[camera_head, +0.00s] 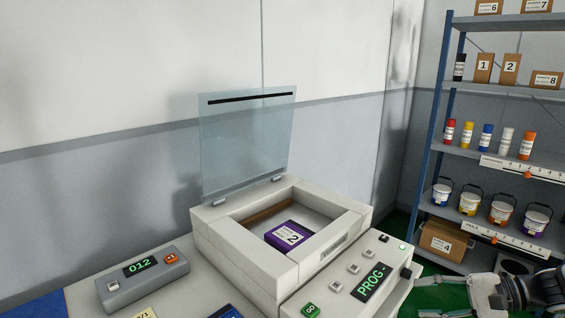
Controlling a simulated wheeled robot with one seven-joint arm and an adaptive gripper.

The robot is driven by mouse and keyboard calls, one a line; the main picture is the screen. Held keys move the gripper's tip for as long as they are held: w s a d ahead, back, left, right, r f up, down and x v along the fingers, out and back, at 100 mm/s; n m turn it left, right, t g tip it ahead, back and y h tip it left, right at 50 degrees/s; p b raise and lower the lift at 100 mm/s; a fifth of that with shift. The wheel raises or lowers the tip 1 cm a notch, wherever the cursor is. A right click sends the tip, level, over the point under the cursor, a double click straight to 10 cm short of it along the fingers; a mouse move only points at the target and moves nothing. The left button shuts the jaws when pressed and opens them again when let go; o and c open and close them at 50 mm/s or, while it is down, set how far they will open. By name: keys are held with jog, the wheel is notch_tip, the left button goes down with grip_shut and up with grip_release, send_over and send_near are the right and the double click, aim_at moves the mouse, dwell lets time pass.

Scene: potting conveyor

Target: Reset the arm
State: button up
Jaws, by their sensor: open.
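My gripper (432,296) is at the lower right edge of the head view, pointing left. Its fingers are apart, and I see nothing between them. It is beside the right end of the white machine's control panel; I cannot tell whether it touches it. Part of the gripper and arm is cut off by the picture's bottom and right edges.
The white machine (235,242) has its clear lid (248,145) raised. A purple box (289,238) marked 2 lies inside. A grey unit (143,281) reading 012 stands left. A blue-post shelf (500,163) with tubes, buckets and boxes stands right, behind my gripper.

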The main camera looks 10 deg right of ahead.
jog(key=s+a+r+n+g+h+p, duration=0.2)
jog(key=s+a+r+n+g+h, duration=0.45)
jog(key=a+r, duration=0.55)
jog(key=s+a+r+n+t+h+p, duration=0.1)
jog(key=s+a+r+n+t+h, duration=0.3)
jog(key=s+r, duration=0.6)
jog(key=shift+s+a+n+h, duration=0.95)
jog(key=shift+s+a+n, duration=0.1)
jog(key=shift+s, duration=0.6)
jog(key=shift+a, duration=0.2)
